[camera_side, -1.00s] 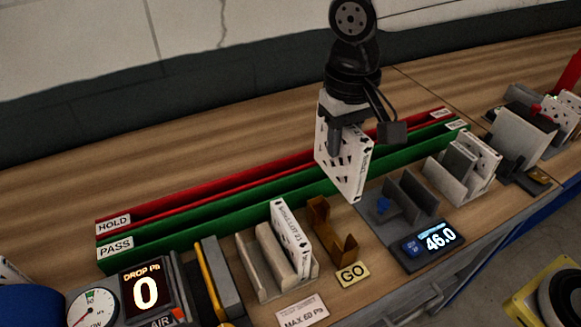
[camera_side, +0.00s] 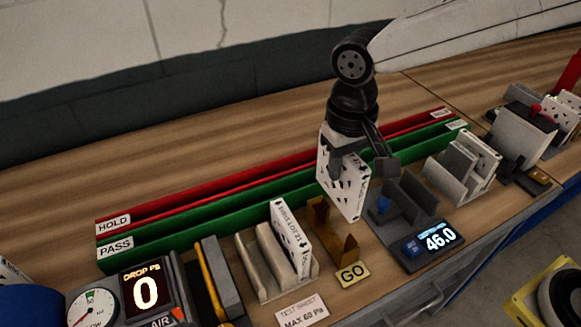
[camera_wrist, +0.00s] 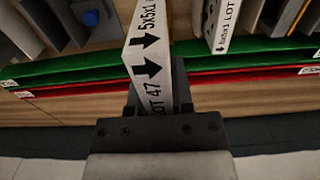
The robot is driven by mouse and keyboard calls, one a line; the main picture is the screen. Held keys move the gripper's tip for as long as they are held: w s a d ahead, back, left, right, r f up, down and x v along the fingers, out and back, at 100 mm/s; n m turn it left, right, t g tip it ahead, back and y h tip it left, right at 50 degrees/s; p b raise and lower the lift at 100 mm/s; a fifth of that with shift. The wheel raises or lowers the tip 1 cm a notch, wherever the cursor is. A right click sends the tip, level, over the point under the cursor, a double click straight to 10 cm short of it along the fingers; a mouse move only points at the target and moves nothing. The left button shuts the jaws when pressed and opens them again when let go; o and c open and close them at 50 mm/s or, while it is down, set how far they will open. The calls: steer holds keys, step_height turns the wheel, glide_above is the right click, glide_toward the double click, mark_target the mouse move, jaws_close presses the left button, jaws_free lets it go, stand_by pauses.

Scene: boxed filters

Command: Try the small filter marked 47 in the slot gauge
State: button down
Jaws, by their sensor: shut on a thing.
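My gripper (camera_side: 345,150) is shut on the small white filter marked 47 (camera_side: 343,186). The filter hangs upright below the jaws, in front of the red and green rails. In the wrist view the filter's edge (camera_wrist: 150,70) shows black arrows and "LOT 47", with the gripper (camera_wrist: 155,105) around its near end. The slot gauge, a brown U-shaped stand (camera_side: 322,222) behind the GO label (camera_side: 352,273), is just below and left of the held filter. The gauge's slot looks empty. I cannot tell the exact gap between filter and gauge.
A cream rack (camera_side: 262,262) holding another white filter (camera_side: 291,238) stands left of the gauge. Right of it is a grey scale (camera_side: 428,205) reading 46.0. Behind run the green PASS rail (camera_side: 190,243) and the red HOLD rail (camera_side: 180,205). A pressure tester (camera_side: 145,288) is at left.

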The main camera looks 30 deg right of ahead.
mark_target(340, 185)
steer(key=shift+f, duration=0.1)
steer(key=shift+f, duration=2.2)
step_height(340, 185, down, 6)
steer(key=shift+f, duration=0.2)
stand_by(5.2)
